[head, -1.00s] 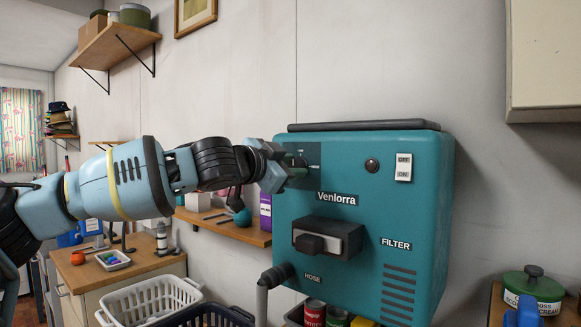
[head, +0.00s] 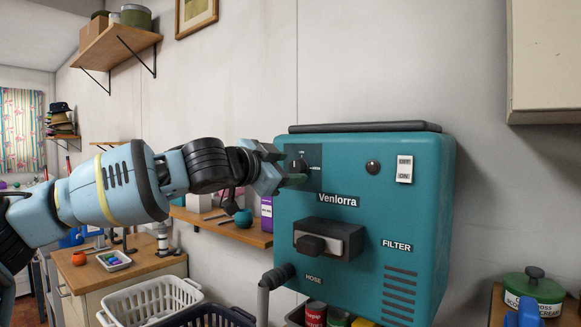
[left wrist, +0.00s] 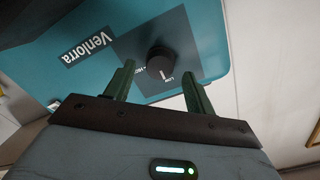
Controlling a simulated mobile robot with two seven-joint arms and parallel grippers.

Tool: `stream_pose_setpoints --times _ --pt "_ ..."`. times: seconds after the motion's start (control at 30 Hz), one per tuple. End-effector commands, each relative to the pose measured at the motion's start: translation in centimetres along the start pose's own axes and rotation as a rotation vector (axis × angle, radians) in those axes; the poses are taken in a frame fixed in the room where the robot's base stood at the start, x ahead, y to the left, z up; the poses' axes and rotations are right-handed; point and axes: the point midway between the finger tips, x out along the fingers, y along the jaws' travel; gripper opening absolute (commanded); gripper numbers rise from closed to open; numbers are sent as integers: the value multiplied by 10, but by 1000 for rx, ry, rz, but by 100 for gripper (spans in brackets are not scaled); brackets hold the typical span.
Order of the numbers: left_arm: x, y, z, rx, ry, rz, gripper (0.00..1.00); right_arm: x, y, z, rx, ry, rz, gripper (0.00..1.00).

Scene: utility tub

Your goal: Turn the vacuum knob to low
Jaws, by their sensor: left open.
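The teal vacuum unit (head: 350,270) labelled Venlorra hangs on the wall. The knob also shows in the head view (head: 299,166), partly beside my gripper. My left gripper (head: 295,168) is open at the dial. In the left wrist view its two green fingers (left wrist: 158,85) stand apart, one on each side of the knob, with gaps to it. My right gripper is not in view.
An ON/OFF switch (head: 404,169) and a round black button (head: 373,167) are right of the dial. A grey hose (head: 263,300) leaves the lower left. Laundry baskets (head: 150,298) stand below my arm.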

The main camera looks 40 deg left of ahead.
Motion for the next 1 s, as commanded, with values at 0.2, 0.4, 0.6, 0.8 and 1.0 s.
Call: stream_pose_setpoints --times 0.2,0.4,0.6,0.8,1.0 --pt "-32 -2 -3 -5 7 -2 55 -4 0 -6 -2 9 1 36" --pt "-52 -2 -1 -5 4 -2 55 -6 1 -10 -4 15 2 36" --pt "-60 0 -1 -1 2 1 55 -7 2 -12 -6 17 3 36" --pt "-61 1 0 0 0 2 55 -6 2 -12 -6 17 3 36" --pt "-61 1 0 0 0 2 55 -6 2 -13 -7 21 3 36"
